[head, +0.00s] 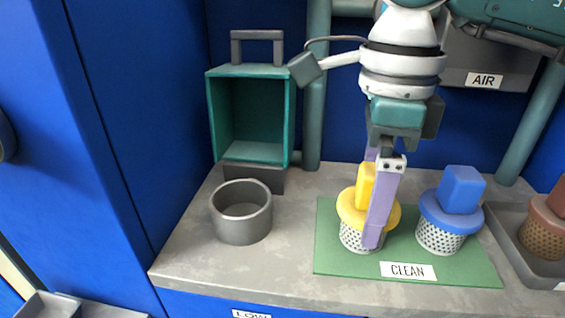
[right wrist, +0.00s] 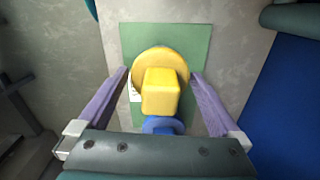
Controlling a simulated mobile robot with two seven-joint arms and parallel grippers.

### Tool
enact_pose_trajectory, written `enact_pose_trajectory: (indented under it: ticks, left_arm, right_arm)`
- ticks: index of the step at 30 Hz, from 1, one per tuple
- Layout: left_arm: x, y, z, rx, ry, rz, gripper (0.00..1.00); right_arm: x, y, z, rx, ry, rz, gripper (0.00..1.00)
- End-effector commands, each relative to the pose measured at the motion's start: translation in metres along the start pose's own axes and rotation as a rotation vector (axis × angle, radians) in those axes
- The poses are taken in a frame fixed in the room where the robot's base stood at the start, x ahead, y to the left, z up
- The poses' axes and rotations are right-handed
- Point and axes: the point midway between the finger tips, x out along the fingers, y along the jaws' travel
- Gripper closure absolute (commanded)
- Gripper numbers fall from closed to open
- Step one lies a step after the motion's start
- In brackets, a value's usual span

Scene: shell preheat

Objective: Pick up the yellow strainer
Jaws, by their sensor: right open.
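The yellow strainer (head: 350,211) stands upright on the green mat, with a block-shaped yellow handle, a round yellow rim and a perforated metal basket. My right gripper (head: 373,240) points down over it, and one purple finger hides part of its rim and basket. In the right wrist view the yellow strainer (right wrist: 161,88) lies between the two spread fingers of the gripper (right wrist: 158,80). The jaws are open, with a gap visible on both sides of the handle. My left gripper is not in view.
A blue strainer (head: 451,208) stands close by on the green mat (head: 330,262), labelled CLEAN. A brown strainer (head: 545,228) sits in a grey tray (head: 510,232) at the right. A grey round pot (head: 242,229) and an open teal box (head: 211,115) are at the left.

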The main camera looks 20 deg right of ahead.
Motion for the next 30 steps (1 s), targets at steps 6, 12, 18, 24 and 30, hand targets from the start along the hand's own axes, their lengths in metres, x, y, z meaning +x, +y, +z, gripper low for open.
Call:
enact_pose_trajectory:
  ticks: [6, 12, 18, 24, 30]
  left_arm:
    - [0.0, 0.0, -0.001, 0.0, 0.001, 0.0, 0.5]
    - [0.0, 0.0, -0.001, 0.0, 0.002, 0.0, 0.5]
    - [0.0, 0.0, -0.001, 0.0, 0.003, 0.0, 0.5]
    - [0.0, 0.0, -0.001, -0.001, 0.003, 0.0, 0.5]
    - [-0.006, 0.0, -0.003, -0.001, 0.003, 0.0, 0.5]
  right_arm:
    - [-0.001, 0.0, 0.0, 0.0, 0.0, 0.0, 0.21]
    - [-0.001, 0.0, 0.0, 0.0, 0.0, 0.0, 0.44]
    - [-0.001, 0.0, 0.0, 0.0, 0.0, 0.0, 0.66]
    - [-0.001, 0.0, 0.0, 0.0, -0.001, 0.0, 0.7]
    - [-0.019, -0.001, 0.001, 0.0, -0.002, -0.003, 0.7]
